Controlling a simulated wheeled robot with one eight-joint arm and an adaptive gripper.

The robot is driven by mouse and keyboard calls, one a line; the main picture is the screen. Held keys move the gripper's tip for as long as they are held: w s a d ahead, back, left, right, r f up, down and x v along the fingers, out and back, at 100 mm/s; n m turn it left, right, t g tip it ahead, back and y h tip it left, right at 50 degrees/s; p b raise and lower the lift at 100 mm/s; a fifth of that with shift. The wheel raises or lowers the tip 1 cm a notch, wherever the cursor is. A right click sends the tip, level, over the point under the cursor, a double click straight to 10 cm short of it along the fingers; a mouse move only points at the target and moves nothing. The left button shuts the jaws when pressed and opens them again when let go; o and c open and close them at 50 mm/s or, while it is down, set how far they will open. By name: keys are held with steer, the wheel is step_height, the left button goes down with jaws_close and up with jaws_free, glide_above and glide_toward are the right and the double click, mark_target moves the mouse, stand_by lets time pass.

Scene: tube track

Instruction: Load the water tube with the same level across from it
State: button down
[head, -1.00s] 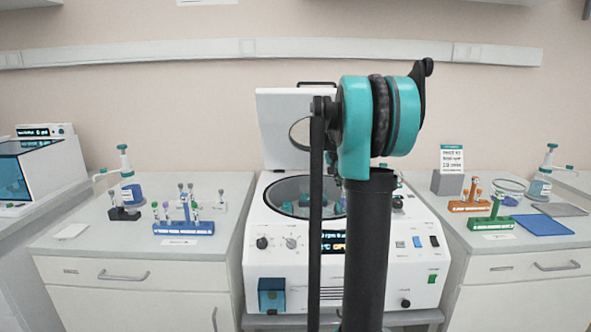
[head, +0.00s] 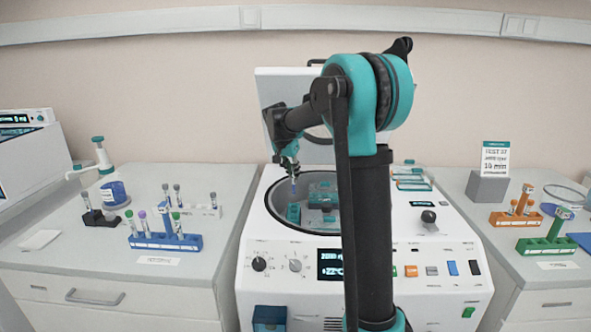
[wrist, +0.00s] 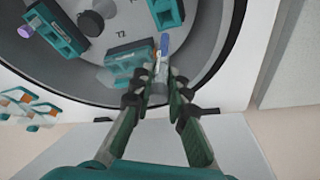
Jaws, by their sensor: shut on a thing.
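My gripper (wrist: 160,88) is shut on a slim clear tube (wrist: 160,64) with a blue far end. In the head view my gripper (head: 290,163) is above the open centrifuge bowl (head: 268,208), and the tube's blue end (head: 293,187) points down into it. Teal buckets sit in the rotor: one (wrist: 128,60) beside the held tube, one (wrist: 165,12) at the top, and one (wrist: 58,30) at upper left. A purple-capped tube (wrist: 26,31) shows at the upper-left bucket. I cannot tell whether the held tube touches a bucket. Its water level is unclear.
The centrifuge lid (head: 291,90) stands open behind the bowl. A blue tube rack (head: 165,242) is on the left counter. Orange (head: 515,219) and green (head: 547,246) racks stand on the right counter. Teal-and-white parts (head: 411,178) lie on the machine's right top.

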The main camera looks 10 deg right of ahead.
mark_target(293, 193)
steer(key=shift+f, duration=1.9)
steer(key=shift+s+f, duration=0.1)
steer(key=shift+f, duration=1.15)
steer(key=shift+f, duration=0.35)
steer(key=shift+f, duration=0.3)
steer(key=shift+f, duration=0.35)
steer(key=shift+f, duration=0.45)
steer(key=c, duration=1.4)
jaws_free()
